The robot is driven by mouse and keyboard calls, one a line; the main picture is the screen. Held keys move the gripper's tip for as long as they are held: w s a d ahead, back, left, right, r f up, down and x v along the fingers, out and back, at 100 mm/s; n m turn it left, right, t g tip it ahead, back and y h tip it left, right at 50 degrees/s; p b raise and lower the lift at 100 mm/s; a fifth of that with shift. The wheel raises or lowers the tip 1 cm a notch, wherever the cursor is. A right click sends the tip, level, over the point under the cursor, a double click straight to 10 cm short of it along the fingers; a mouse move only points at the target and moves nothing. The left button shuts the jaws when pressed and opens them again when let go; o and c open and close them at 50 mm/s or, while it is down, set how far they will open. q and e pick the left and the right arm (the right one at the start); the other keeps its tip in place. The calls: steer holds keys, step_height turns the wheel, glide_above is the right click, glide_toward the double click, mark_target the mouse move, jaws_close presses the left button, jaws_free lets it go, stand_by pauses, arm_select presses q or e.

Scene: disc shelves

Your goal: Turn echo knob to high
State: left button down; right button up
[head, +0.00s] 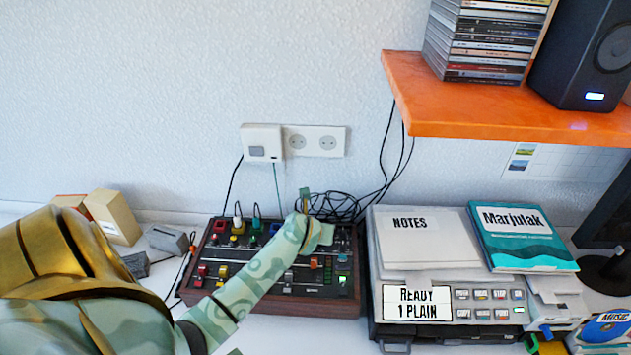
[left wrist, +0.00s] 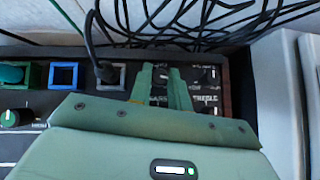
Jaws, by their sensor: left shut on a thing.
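A dark mixer (head: 285,302) with a wooden frame, coloured sockets, sliders and knobs sits on the white desk. Its panel also shows in the left wrist view (left wrist: 30,145). My left gripper (head: 318,236) reaches over its back right part. In the left wrist view its green fingers (left wrist: 162,88) are shut on a small knob among the tone knobs, beside the printed word TREBLE. A black knob (left wrist: 207,75) stands free to the right. My right gripper is not in view.
Black cables (head: 335,205) lie tangled behind the mixer. A grey machine (head: 445,280) with notes and a teal book (head: 522,236) stands close on the right. An orange shelf (head: 480,105) holds cases and a speaker (head: 585,50). Small boxes (head: 113,216) stand left.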

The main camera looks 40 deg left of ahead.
arm_select(q)
steer(key=c, duration=1.6)
jaws_free()
steer(key=p+v, duration=0.5)
steer(key=v, duration=1.1)
steer(key=shift+s+d, duration=0.15)
